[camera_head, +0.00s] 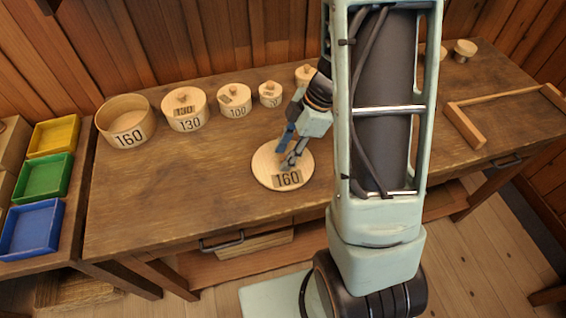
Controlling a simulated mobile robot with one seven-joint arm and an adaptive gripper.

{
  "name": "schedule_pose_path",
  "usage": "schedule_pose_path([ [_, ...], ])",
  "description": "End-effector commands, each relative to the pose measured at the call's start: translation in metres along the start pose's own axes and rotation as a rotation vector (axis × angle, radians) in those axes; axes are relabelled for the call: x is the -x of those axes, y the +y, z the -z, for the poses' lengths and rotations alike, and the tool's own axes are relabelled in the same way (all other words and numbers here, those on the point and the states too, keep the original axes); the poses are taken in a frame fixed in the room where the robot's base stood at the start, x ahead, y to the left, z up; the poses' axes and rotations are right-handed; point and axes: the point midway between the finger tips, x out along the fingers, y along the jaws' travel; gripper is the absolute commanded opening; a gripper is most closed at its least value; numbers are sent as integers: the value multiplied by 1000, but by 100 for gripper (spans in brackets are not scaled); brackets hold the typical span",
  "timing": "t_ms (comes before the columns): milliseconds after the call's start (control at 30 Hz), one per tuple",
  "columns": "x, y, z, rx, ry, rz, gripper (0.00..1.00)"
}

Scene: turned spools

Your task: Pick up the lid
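The lid (267,172) is a pale round wooden disc marked 160. It lies flat on the workbench near the front edge, in the middle of the head view. My gripper (288,161) reaches down over the middle of the lid from the upper right. Its fingers cover the lid's centre, so any knob there is hidden. I cannot tell whether the fingers are open or shut, or touching the lid. An open round box (128,128) marked 160 stands without a lid at the bench's left end.
Lidded boxes marked 130 (187,124) and 100 (237,113), and smaller ones, stand in a row at the back. Yellow (54,137), green (43,178) and blue (32,230) trays sit at left. A wooden frame (465,127) lies at right. The bench left of the lid is clear.

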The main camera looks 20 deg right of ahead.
Motion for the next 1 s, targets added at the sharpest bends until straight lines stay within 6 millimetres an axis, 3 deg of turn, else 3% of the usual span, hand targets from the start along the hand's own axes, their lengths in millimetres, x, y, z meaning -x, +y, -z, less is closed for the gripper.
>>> schedule_pose_path([
  [300, 0, 0, 0, 0, 0, 0, 0],
  [733, 4, 1, 3, 1, 0, -1, 0],
  [1000, 24, 9, 20, 2, 0, -3, 0],
])
